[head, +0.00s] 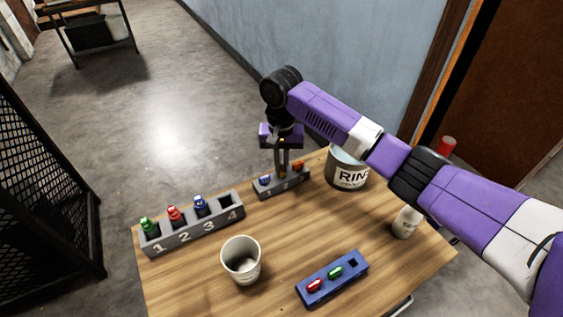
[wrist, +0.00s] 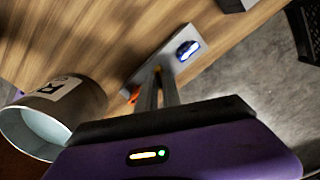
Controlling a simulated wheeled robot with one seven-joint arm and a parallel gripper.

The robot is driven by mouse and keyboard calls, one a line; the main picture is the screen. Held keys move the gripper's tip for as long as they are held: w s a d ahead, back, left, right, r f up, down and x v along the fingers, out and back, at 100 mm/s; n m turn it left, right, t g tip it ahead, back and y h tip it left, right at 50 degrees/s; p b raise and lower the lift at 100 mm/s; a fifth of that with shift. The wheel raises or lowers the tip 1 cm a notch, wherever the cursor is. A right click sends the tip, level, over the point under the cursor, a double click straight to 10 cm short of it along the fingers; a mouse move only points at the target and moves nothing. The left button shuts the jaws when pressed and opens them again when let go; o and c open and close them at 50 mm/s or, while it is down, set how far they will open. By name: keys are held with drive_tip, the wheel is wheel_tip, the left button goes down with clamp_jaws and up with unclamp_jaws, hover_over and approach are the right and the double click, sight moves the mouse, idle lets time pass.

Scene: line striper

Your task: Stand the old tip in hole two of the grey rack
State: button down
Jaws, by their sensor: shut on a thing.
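My gripper (head: 282,168) is over the middle of the small grey rack (head: 264,193), fingers pointing down. In the wrist view the fingers (wrist: 162,85) reach the rack (wrist: 185,38) between the blue tip (wrist: 187,50) and the partly hidden orange tip (wrist: 133,95). The middle hole is hidden.
A longer grey rack (head: 195,238), numbered 1 to 4, holds green, red and blue tips; hole 4 is empty. A RINSE bucket (head: 348,178) stands close right of my gripper. A white cup (head: 241,260), blue holder (head: 333,283) and small bottle (head: 405,222) stand nearer.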

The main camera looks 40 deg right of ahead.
drive_tip(key=shift+f, duration=0.35)
drive_tip(key=c, duration=1.1)
unclamp_jaws()
drive_tip(key=shift+r, duration=0.15)
wheel_tip(320, 180, up, 7)
drive_tip(key=p, duration=0.7)
drive_tip(key=shift+p, duration=0.35)
